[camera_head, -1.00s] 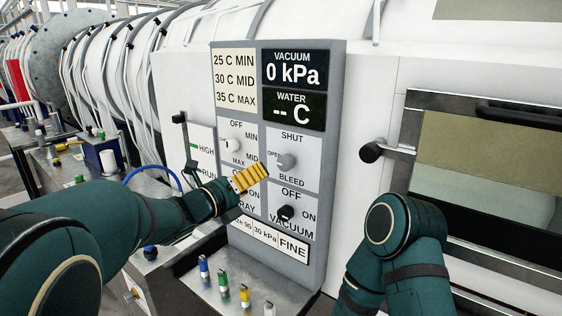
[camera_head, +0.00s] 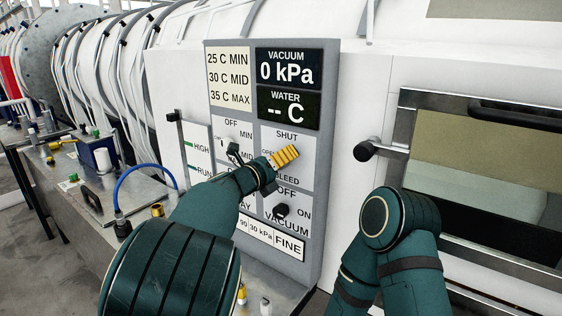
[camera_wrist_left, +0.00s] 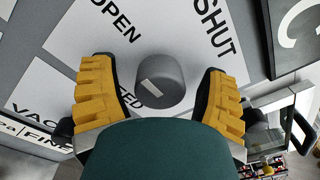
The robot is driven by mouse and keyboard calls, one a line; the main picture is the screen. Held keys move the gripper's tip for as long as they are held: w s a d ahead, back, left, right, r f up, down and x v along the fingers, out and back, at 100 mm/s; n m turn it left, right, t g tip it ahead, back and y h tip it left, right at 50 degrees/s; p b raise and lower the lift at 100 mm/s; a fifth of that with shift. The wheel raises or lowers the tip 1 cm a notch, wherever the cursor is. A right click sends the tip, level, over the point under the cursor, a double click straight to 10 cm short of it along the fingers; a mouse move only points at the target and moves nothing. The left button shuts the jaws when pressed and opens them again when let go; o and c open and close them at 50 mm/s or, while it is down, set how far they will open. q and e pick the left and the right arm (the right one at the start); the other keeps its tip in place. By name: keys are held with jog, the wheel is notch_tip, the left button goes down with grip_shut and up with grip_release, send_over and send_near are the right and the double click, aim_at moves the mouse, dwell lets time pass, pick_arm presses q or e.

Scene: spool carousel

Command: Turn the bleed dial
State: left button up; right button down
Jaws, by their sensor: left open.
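The bleed dial (camera_wrist_left: 160,82) is a grey round knob with a pale mark, on a white plate lettered OPEN, SHUT and BLEED. In the head view my left gripper (camera_head: 285,157) is in front of this plate (camera_head: 290,137) and hides the dial. In the left wrist view the open yellow fingers of my left gripper (camera_wrist_left: 160,98) stand on either side of the dial, with a gap on both sides. My right arm shows at the lower right of the head view, but its gripper is out of view.
The grey control panel (camera_head: 330,160) also carries a black vacuum knob (camera_head: 281,211) below and a temperature knob partly hidden by my left arm. The vacuum display (camera_head: 287,68) reads 0 kPa. A door handle (camera_head: 366,150) sticks out to the right.

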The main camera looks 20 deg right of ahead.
pick_arm(q)
jog(key=c, duration=1.2)
